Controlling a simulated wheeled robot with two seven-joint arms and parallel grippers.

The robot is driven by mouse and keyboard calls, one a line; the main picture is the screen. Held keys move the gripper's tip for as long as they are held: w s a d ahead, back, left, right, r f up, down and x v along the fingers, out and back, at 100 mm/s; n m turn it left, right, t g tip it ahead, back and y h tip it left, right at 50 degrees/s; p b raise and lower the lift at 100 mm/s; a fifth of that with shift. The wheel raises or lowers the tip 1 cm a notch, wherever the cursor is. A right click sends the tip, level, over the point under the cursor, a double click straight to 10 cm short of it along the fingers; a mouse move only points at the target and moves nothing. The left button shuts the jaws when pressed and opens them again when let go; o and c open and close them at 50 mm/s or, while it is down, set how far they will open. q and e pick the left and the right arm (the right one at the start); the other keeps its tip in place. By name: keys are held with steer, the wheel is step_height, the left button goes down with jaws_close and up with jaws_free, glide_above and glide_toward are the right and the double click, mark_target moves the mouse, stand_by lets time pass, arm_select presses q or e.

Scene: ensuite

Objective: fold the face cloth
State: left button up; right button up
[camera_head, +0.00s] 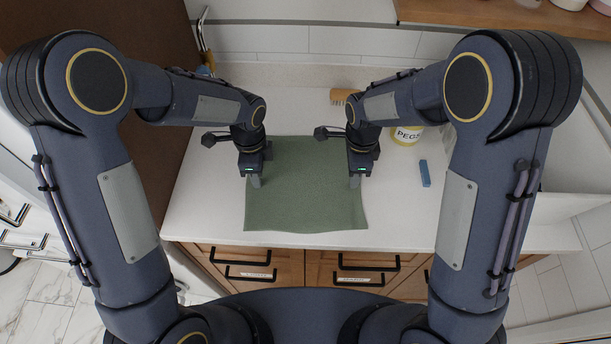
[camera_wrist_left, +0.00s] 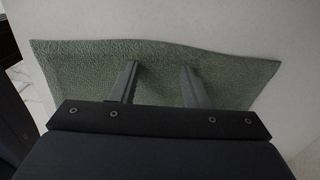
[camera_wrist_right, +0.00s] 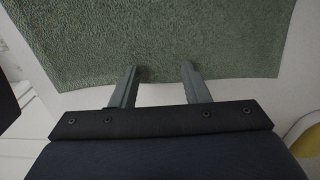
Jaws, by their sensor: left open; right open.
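The face cloth (camera_head: 305,200) is a green textured cloth lying spread flat on the white counter, with its front edge near the counter's front. My left gripper (camera_head: 256,182) is open over the cloth's left side. In the left wrist view its two fingers point at the cloth (camera_wrist_left: 80,70) and stand apart with nothing between them. My right gripper (camera_head: 354,182) is open at the cloth's right side. In the right wrist view its fingertips are apart and empty near an edge of the cloth (camera_wrist_right: 160,40). I cannot tell whether either gripper touches the cloth.
A yellow tub marked PEGS (camera_head: 406,135) stands right of my right gripper. A blue block (camera_head: 425,173) lies further right, and a wooden brush (camera_head: 343,96) lies behind. Drawers with dark handles (camera_head: 368,268) are below the counter (camera_head: 400,215). The counter's front right is bare.

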arm_select(q)
steer(key=shift+f, duration=0.15)
arm_select(e)
steer(key=shift+f, duration=0.2)
steer(key=shift+c, duration=0.2)
arm_select(q)
jaws_close()
arm_select(e)
jaws_close()
steer(key=shift+r, duration=0.15)
